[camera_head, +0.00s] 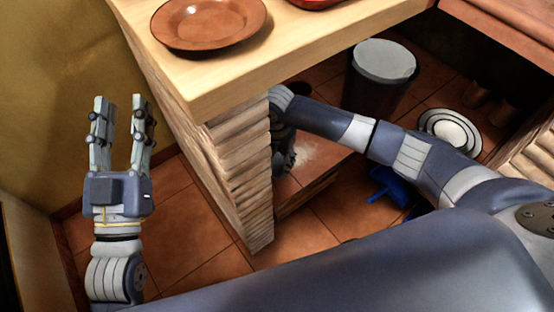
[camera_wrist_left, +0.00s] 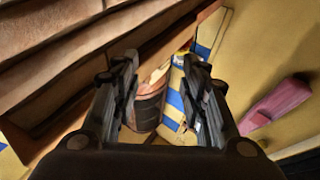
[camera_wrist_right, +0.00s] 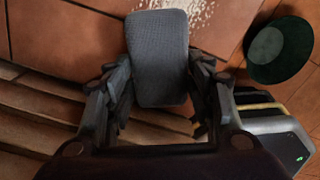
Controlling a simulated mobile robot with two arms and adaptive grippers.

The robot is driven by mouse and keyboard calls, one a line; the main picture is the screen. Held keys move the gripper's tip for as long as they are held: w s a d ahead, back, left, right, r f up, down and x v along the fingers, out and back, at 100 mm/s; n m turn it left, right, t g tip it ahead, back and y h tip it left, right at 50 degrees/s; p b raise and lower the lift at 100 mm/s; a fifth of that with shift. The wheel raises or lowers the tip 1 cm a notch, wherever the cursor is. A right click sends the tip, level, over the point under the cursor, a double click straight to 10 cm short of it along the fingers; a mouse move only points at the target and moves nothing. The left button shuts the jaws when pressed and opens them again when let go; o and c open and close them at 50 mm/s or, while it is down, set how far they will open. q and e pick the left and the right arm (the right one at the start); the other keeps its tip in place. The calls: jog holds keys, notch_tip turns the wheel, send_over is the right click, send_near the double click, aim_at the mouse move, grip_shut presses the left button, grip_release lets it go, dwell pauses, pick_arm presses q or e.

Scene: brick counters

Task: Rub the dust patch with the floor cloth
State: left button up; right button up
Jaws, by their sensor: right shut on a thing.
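The floor cloth (camera_wrist_right: 158,58) is a dark grey rounded pad between the fingers of my right gripper (camera_wrist_right: 162,80), which is shut on it. The dust patch (camera_wrist_right: 200,10) is a whitish speckled area on the reddish tiled surface, just beyond the cloth in the right wrist view. In the head view the dust patch (camera_head: 308,152) lies right beside my right gripper (camera_head: 284,158), which the brick counter partly hides. I cannot tell whether the cloth touches the surface. My left gripper (camera_head: 122,108) is open and empty, raised left of the counter.
The brick counter (camera_head: 232,165) stands between my arms, with a brown plate (camera_head: 205,20) on its wooden top. A grey bin (camera_head: 380,90), a white round dish (camera_head: 450,130) and a blue object (camera_head: 388,186) are near my right arm. Tiled floor (camera_head: 205,250) is clear in front.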

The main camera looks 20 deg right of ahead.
pick_arm(q)
jog(key=shift+s+r+t+h+b, duration=0.15)
jog(key=shift+s+r+t, duration=0.35)
jog(key=shift+r, duration=0.25)
jog(key=shift+s+r+t+h+b, duration=0.1)
jog(key=shift+s+r+t+b, duration=0.1)
jog(key=shift+s+r+t, duration=0.45)
jog(key=shift+s+r+t+h+b, duration=0.2)
jog(key=shift+r+t, duration=0.25)
jog(key=shift+r, duration=0.45)
pick_arm(e)
jog(key=shift+f, duration=0.5)
pick_arm(q)
jog(key=shift+s+a+r, duration=0.1)
jog(key=shift+s, duration=0.1)
pick_arm(e)
jog(key=shift+f, duration=0.25)
pick_arm(q)
jog(key=shift+s+r+t, duration=0.2)
jog(key=shift+t, duration=0.1)
pick_arm(e)
jog(key=shift+f, duration=0.15)
pick_arm(q)
jog(key=shift+s+r+h, duration=0.2)
jog(key=shift+r+h, duration=0.15)
jog(key=shift+r, duration=0.05)
pick_arm(e)
jog(key=shift+f, duration=0.2)
